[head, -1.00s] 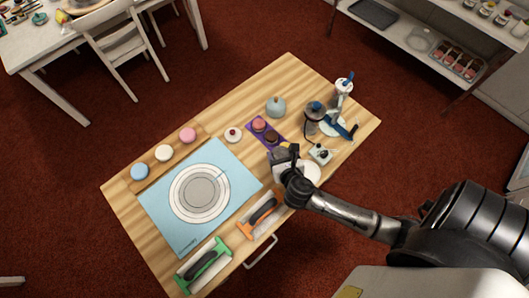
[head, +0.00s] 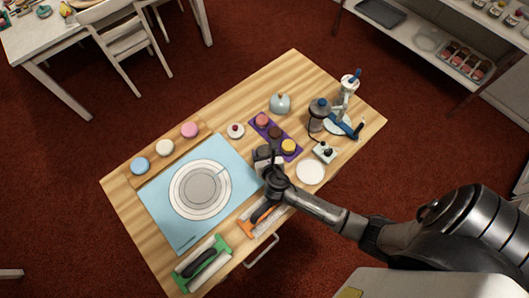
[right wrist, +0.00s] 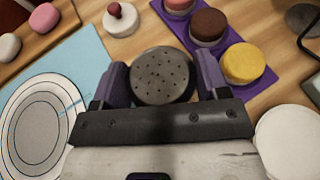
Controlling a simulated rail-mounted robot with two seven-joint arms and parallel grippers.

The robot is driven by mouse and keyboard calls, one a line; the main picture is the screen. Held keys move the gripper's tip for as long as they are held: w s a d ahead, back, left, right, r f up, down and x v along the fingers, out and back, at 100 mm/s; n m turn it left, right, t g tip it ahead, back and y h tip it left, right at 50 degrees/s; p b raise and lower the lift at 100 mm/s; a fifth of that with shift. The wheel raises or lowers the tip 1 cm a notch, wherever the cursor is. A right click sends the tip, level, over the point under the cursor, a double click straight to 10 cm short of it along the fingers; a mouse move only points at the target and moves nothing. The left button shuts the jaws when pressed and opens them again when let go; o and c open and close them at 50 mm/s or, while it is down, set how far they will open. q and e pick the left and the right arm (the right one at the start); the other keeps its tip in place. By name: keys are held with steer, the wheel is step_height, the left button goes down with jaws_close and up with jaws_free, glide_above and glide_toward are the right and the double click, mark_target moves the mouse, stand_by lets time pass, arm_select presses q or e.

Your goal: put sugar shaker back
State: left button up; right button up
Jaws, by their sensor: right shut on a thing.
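The sugar shaker (right wrist: 163,76) shows in the right wrist view as a round grey top with small holes. My right gripper (right wrist: 163,86) is shut on it, with a finger on each side. In the head view, the right gripper (head: 268,158) is over the wooden table between the blue mat (head: 159,212) and the purple tray (head: 272,135). The shaker is mostly hidden there by the gripper. I cannot tell how far it is above the table. My left gripper is not in view.
The purple tray holds pink, brown and yellow cakes. A white disc (head: 311,172) lies right of the gripper. A small white piece with a red top (head: 236,130) stands behind. The turntable (head: 201,188) is on the mat. An orange-handled scraper (head: 263,215) lies in front.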

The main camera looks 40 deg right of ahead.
steer(key=shift+f, duration=0.1)
steer(key=o, duration=1.1)
steer(key=shift+f, duration=0.1)
steer(key=shift+c, duration=0.2)
